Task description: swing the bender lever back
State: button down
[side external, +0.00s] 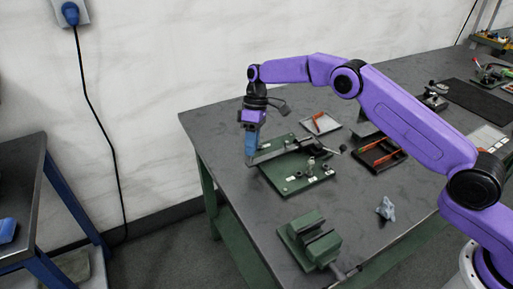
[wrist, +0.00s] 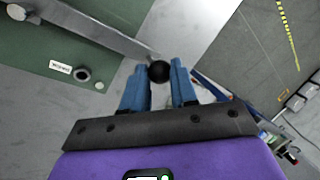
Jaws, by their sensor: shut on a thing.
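The bender is a green base plate (side external: 297,187) on the grey table, with a long grey metal lever (side external: 272,155) across its far side. In the wrist view the lever (wrist: 105,28) runs from the upper left to a black ball knob (wrist: 159,72) at its end. My gripper (side external: 250,160) is at the lever's left end. Its blue fingers (wrist: 157,68) stand on either side of the knob and are shut on it. The fingers hide the knob in the side view.
A green vise (side external: 312,240) stands at the table's near edge. A black tray with orange-handled tools (side external: 382,155) and a light tray (side external: 320,124) lie right of and behind the plate. A small grey-blue part (side external: 386,208) lies at the right. The table (side external: 222,150) is clear left of the plate.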

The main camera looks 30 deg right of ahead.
jog(key=shift+w+r, duration=0.15)
jog(key=shift+w, duration=0.3)
jog(key=c, duration=0.9)
grip_release()
jog(key=shift+d, duration=0.1)
jog(key=shift+s, duration=0.1)
jog(key=v, duration=0.7)
jog(key=shift+r, duration=0.15)
